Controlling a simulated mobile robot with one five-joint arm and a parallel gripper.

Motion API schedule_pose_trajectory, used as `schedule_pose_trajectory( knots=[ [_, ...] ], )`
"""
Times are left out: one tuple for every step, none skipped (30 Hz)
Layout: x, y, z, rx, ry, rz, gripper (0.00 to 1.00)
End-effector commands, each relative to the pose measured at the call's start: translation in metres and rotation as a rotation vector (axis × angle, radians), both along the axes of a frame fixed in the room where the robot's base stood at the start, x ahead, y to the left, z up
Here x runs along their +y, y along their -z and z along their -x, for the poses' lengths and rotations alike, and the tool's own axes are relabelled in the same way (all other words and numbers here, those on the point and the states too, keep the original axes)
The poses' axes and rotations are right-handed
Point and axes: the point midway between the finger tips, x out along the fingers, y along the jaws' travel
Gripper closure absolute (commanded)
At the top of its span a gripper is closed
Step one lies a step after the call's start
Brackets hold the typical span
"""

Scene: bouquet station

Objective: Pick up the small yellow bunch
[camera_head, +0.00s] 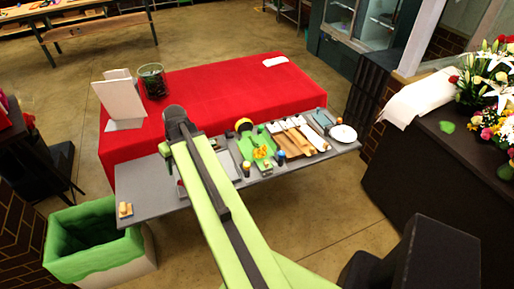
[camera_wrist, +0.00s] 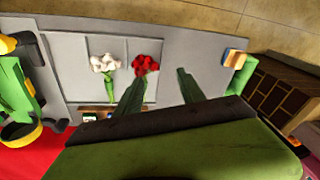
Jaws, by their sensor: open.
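What looks like the small yellow bunch (camera_head: 261,153) is a yellow-orange patch on a green tray (camera_head: 246,149) on the grey worktop, right of my arm in the head view. My gripper (camera_wrist: 158,78) is open and empty in the wrist view. Its two dark green fingers are apart over the worktop, close to a red bunch (camera_wrist: 146,65). A white bunch (camera_wrist: 103,62) lies left of the red one. A yellow piece (camera_wrist: 8,45) is cut off at the left edge; I cannot tell if it is the bunch.
The grey worktop (camera_head: 140,190) adjoins a red-covered table (camera_head: 215,85). A glass vase (camera_head: 153,80) is behind. A green-lined bin (camera_head: 95,265) stands lower left.

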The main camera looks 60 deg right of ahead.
Motion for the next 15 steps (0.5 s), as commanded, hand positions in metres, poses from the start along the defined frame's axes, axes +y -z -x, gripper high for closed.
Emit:
schedule_pose_trajectory(
  knots=[
    [-0.051, -0.014, 0.016, -0.029, 0.066, -0.006, 0.53],
    [-0.078, -0.019, 0.027, -0.049, 0.098, -0.009, 0.53],
    [-0.114, -0.025, 0.044, -0.076, 0.142, -0.008, 0.53],
    [-0.139, -0.03, 0.058, -0.096, 0.175, -0.008, 0.53],
    [-0.164, -0.035, 0.074, -0.115, 0.206, -0.004, 0.53],
    [-0.193, -0.041, 0.094, -0.141, 0.246, 0.001, 0.53],
    [-0.214, -0.045, 0.111, -0.158, 0.273, 0.006, 0.53],
    [-0.233, -0.048, 0.127, -0.174, 0.3, 0.012, 0.53],
    [-0.255, -0.053, 0.147, -0.193, 0.332, 0.021, 0.53],
    [-0.268, -0.056, 0.161, -0.207, 0.352, 0.028, 0.53],
    [-0.28, -0.058, 0.174, -0.218, 0.372, 0.033, 0.53],
    [-0.293, -0.061, 0.189, -0.23, 0.391, 0.041, 0.53],
    [-0.301, -0.062, 0.198, -0.237, 0.404, 0.045, 0.53],
    [-0.307, -0.064, 0.206, -0.244, 0.415, 0.05, 0.53],
    [-0.313, -0.065, 0.214, -0.25, 0.424, 0.054, 0.53]
  ],
)
